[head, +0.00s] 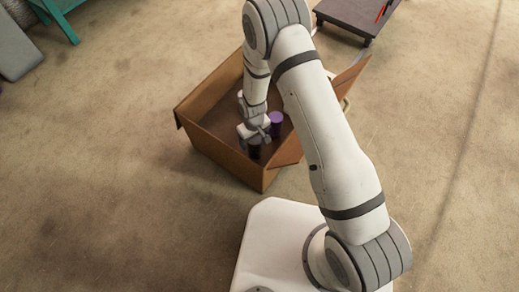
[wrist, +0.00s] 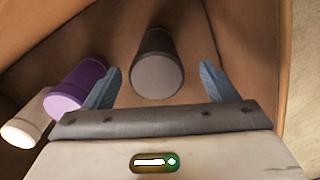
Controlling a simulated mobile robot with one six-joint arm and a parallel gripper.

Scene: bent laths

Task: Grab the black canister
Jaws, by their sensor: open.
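The black canister (wrist: 158,66) stands in an open cardboard box, and in the wrist view it is between my two open fingers, a little nearer the left one. In the head view the dark canister (head: 254,149) is partly hidden beneath my gripper (head: 262,133). My gripper is down inside the box, open, with its fingertips (wrist: 160,84) on either side of the canister. I cannot tell whether either finger touches it.
The cardboard box (head: 217,151) has walls around my gripper and an open flap on the right. A purple canister (wrist: 78,85) is just left of my left finger, with a white canister (wrist: 27,118) beyond it. A dark low table (head: 360,15) stands at the back.

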